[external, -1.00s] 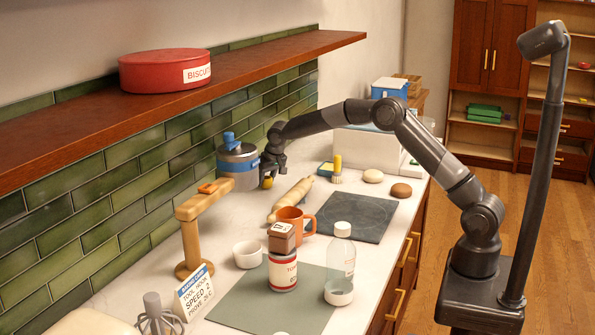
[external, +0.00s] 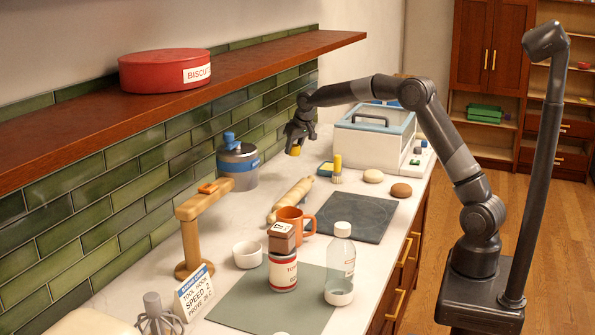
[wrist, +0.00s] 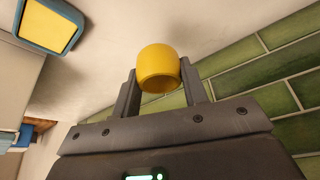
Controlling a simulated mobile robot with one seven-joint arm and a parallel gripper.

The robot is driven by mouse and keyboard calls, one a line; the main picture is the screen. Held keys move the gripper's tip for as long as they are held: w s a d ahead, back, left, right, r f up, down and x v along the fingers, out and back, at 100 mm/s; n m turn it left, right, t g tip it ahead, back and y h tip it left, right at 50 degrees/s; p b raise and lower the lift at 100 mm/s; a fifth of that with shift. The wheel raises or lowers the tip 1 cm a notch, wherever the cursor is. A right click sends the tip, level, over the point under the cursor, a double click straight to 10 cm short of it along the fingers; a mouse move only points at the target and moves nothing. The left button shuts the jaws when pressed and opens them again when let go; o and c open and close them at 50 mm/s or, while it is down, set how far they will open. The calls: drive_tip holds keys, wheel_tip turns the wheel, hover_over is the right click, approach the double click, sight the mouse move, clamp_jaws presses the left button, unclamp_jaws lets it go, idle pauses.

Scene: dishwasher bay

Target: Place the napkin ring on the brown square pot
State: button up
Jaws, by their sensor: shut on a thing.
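The napkin ring is a yellow ring (external: 294,152), held between the fingertips of my gripper (external: 298,143), raised above the counter near the tiled wall. In the wrist view the yellow ring (wrist: 158,68) sits between the two fingers of my gripper (wrist: 160,85), which are shut on its sides. The brown square pot (external: 282,240) appears to be the small brown block with a pale label, standing on top of the red-and-white tin. My gripper is well behind it and apart from it. Whether the pot's top is open is too small to tell.
The red-and-white tin (external: 283,272), clear bottle (external: 341,255), orange mug (external: 291,224) and white bowl (external: 247,254) stand close together. A wooden stand (external: 190,235) and grey canister (external: 238,165) are left. A rolling pin (external: 291,200) lies between. The shelf (external: 250,72) overhangs the wall side.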

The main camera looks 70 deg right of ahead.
drive_tip(key=s+a+r+n+y, duration=0.1)
drive_tip(key=s+a+r+n, duration=0.2)
drive_tip(key=s+a, duration=0.6)
drive_tip(key=s+a+r+n+y, duration=0.1)
drive_tip(key=s+a+r+n, duration=0.15)
drive_tip(key=s+a, duration=0.7)
drive_tip(key=s+a+r+n+y, duration=0.15)
drive_tip(key=a+r, duration=0.25)
drive_tip(key=a, duration=0.7)
drive_tip(key=s+a+r+n, duration=0.15)
drive_tip(key=a+r, duration=0.25)
drive_tip(key=a, duration=0.7)
drive_tip(key=s+a+r+n+y, duration=0.15)
drive_tip(key=a+r, duration=0.25)
drive_tip(key=a, duration=0.7)
drive_tip(key=h, duration=0.1)
hover_over(276, 227)
drive_tip(key=s+d, duration=0.1)
wheel_tip(276, 227, down, 6)
drive_tip(key=shift+s+f, duration=0.15)
drive_tip(key=shift+f, duration=0.1)
drive_tip(key=shift+a+f, duration=0.25)
drive_tip(key=shift+f, duration=1.9)
drive_tip(key=shift+f, duration=0.1)
drive_tip(key=o, duration=0.9)
drive_tip(key=shift+o, duration=0.2)
